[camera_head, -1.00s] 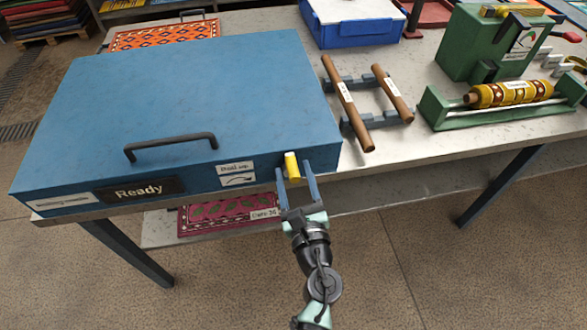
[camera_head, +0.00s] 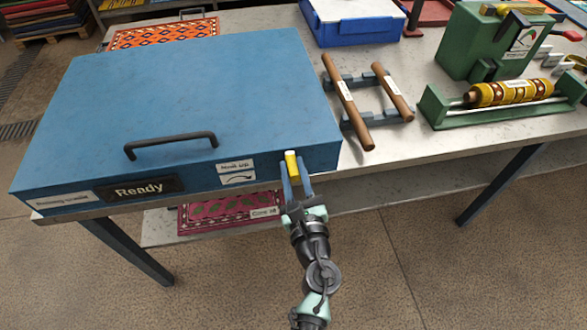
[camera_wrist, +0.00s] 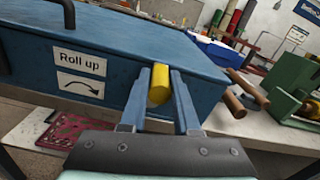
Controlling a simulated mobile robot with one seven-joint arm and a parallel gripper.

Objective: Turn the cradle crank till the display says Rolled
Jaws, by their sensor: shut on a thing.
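The blue box-shaped machine (camera_head: 230,90) stands on the table and has a black display (camera_head: 139,189) on its front that reads "Ready". A white label with a curved arrow (camera_head: 237,172) sits on its front; in the wrist view the label (camera_wrist: 79,72) reads "Roll up". The crank's yellow handle (camera_head: 291,161) sticks out near the right end of the front face. My gripper (camera_head: 295,163) is shut on this yellow handle, one finger on each side. The wrist view also shows the yellow handle (camera_wrist: 159,86) between my fingers (camera_wrist: 161,74). The crank's arm is hidden.
Right of the machine lies a rack with brown rollers (camera_head: 347,102). Farther right are a green stand (camera_head: 493,117) holding a patterned yellow roll and a green device (camera_head: 490,45). A blue bin (camera_head: 355,32) stands behind. A red rug (camera_head: 229,212) lies on the lower shelf.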

